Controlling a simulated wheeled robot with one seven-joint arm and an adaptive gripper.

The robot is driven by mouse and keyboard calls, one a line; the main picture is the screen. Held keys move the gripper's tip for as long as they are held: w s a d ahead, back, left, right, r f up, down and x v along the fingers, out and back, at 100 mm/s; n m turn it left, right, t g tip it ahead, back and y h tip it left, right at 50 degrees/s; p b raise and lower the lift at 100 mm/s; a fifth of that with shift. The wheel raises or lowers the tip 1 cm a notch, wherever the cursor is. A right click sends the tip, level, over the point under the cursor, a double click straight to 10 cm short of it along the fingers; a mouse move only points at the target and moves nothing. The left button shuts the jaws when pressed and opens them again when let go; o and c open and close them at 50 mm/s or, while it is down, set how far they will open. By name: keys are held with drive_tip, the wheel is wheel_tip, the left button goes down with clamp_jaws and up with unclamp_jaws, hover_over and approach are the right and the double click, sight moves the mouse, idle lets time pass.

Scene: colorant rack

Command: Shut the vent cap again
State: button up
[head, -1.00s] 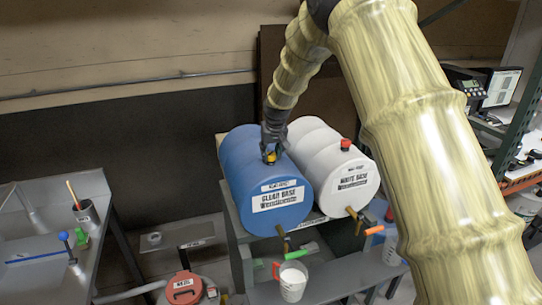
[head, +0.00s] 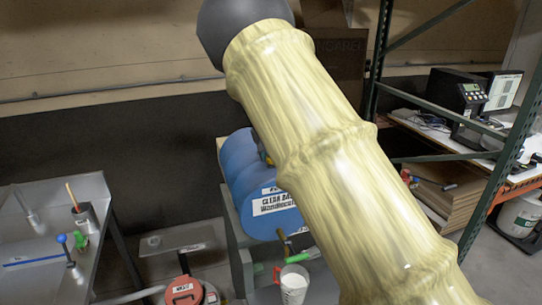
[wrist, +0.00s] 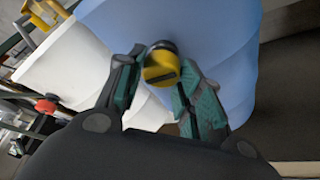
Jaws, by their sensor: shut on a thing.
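The yellow vent cap (wrist: 160,66) sits on top of the blue drum (wrist: 215,35), with a dark piece at its far edge. My gripper (wrist: 157,78) is shut on the yellow cap, one finger on either side of it. Whether the cap is fully seated cannot be told. In the head view the blue drum (head: 240,165) lies on its stand, labelled CLEAR BASE. My arm hides the gripper there and most of the drum's right side.
The white drum (wrist: 65,65) with a red cap (wrist: 46,104) lies beside the blue one; my arm hides it in the head view. A white cup (head: 293,283) stands below the blue drum's tap. A metal bench (head: 40,250) is at left, shelving at right.

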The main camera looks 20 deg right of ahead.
idle(0.5)
drive_tip(key=o, duration=1)
drive_tip(key=shift+v, duration=3.75)
drive_tip(key=shift+a+f, duration=0.1)
